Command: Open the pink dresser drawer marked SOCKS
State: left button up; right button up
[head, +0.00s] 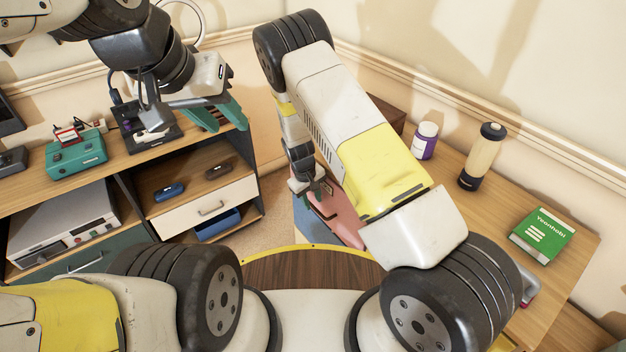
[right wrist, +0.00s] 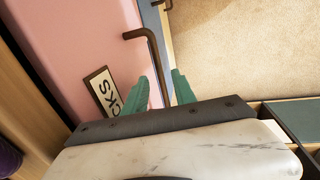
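The pink drawer front (right wrist: 75,35) fills the upper left of the right wrist view. Its label plate (right wrist: 102,92) shows the letters CKS, the rest cut off by my gripper. A bent brown bar handle (right wrist: 150,45) stands out from it. My right gripper (right wrist: 160,76) is open, its green fingers on either side of the handle, with gaps visible. In the head view the pink dresser (head: 340,216) is partly hidden by my right arm, with the right gripper (head: 320,192) at it. My left gripper (head: 220,112) appears open and empty above the left shelf unit.
The left shelf unit (head: 150,168) carries a teal box (head: 76,153) and has a white drawer (head: 208,205). On the right desk (head: 470,210) stand a purple-and-white jar (head: 425,141), a bottle (head: 482,157) and a green box (head: 541,235). Carpet shows between the furniture.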

jog(key=shift+w+d+f, duration=0.15)
jog(key=shift+f, duration=0.85)
grip_shut()
dwell(0.7)
